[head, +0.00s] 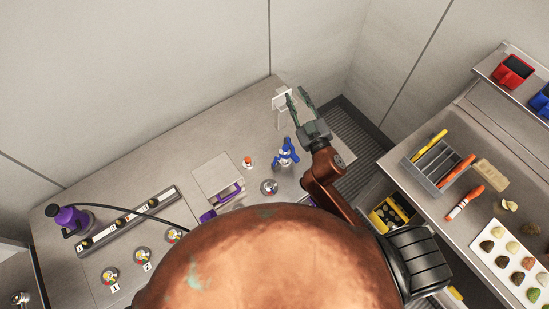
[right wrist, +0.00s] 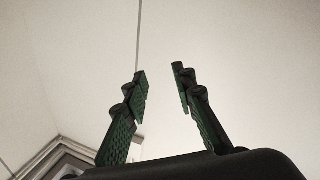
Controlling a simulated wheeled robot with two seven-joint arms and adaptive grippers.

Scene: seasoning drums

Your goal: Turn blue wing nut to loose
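A blue winged part (head: 286,153), which looks like the blue wing nut, stands on the grey bench right of centre in the head view. It is small there, so I cannot tell how tight it is. My right gripper (head: 295,94) is beyond it, toward the wall, and apart from it. Its green fingers are spread and empty; the right wrist view shows the gap between the fingertips (right wrist: 159,72) against a plain wall. The blue part does not show in the right wrist view. My left gripper is not in view.
A white bracket (head: 281,101) stands close by the right gripper's fingers. A small gauge (head: 269,187), a grey box (head: 216,174) and a purple clamp-like part (head: 70,219) are on the bench. A grey tray (head: 435,166) with tools is on the right counter.

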